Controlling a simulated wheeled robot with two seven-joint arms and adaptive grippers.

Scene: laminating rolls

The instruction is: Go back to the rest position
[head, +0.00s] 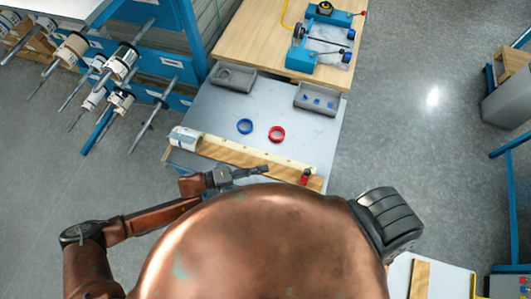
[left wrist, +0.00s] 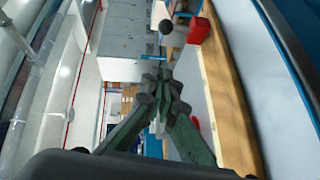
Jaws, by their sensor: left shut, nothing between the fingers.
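My left gripper (head: 262,169) is shut and empty. In the head view it reaches in from the left at the front of the grey worktable (head: 215,110), over or near the wooden strip (head: 225,150) along its front edge. I cannot tell the exact height above it. In the left wrist view the dark green fingers (left wrist: 160,78) meet at their tips, with nothing between them. A red block-like thing (left wrist: 198,30) and a round dark knob show beyond the tips. My right gripper is not in view.
A blue ring (head: 245,126) and a red ring (head: 276,133) lie on the table. Grey trays (head: 318,98) stand behind them. A white roll (head: 185,138) is at the left corner; a small red-and-black object (head: 306,175) is at right. A roll rack (head: 120,62) stands left.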

